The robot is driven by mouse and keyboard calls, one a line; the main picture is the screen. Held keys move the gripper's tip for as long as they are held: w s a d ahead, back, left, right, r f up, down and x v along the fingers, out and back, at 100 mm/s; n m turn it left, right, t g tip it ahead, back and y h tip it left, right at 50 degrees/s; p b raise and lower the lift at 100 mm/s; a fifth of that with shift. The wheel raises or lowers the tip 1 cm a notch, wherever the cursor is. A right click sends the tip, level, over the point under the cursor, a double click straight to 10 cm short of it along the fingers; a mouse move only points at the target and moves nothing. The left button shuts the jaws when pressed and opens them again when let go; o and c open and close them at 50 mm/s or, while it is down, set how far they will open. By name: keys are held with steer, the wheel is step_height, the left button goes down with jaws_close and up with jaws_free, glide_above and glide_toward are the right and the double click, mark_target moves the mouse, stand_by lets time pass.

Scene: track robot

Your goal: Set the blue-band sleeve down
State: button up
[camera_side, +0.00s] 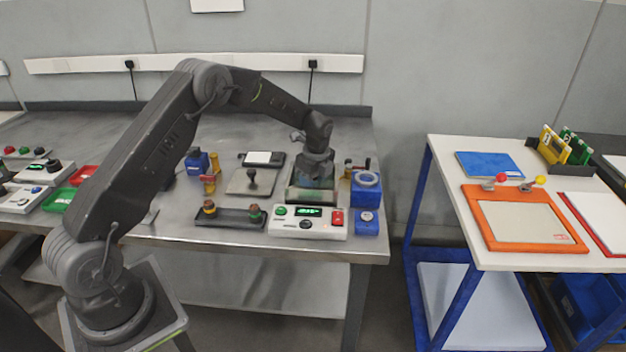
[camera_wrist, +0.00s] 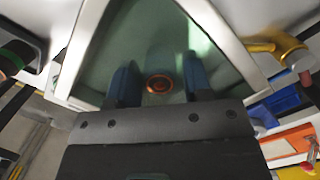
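I cannot pick out a blue-band sleeve with certainty in either view. My gripper (camera_side: 315,178) points down at a metal-framed box with a greenish, glassy inside (camera_side: 312,196), at the right end of the steel bench. The box's pale metal frame (camera_wrist: 243,62) surrounds the fingers there. A copper-coloured ring (camera_wrist: 159,84) shows beyond and between them. Whether the fingertips are inside the box or above it is unclear.
A control panel (camera_side: 307,229) with buttons stands in front of the box. Blue blocks (camera_side: 367,190) stand close on its right. The separate right table carries an orange-framed board (camera_side: 527,222) and a card rack (camera_side: 561,165).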

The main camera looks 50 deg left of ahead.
steer(key=shift+o, duration=0.9)
step_height(320, 180, up, 11)
steer(key=d, duration=0.1)
step_height(320, 180, up, 8)
steer(key=r+n+t, duration=0.1)
steer(key=n, duration=0.2)
glide_above(317, 183)
steer(key=s+d, duration=0.4)
steer(key=s, duration=0.1)
steer(key=s+d+r+n+t, duration=0.2)
steer(key=s+d+r+n, duration=0.3)
steer(key=s, duration=0.4)
steer(key=s+d+n+t+h, duration=0.1)
steer(key=s+d+n, duration=0.4)
steer(key=s, duration=1.4)
steer(key=n+t, duration=0.1)
steer(key=n, duration=0.2)
steer(key=shift+f+n+t, duration=0.3)
steer(key=shift+n+t, duration=0.1)
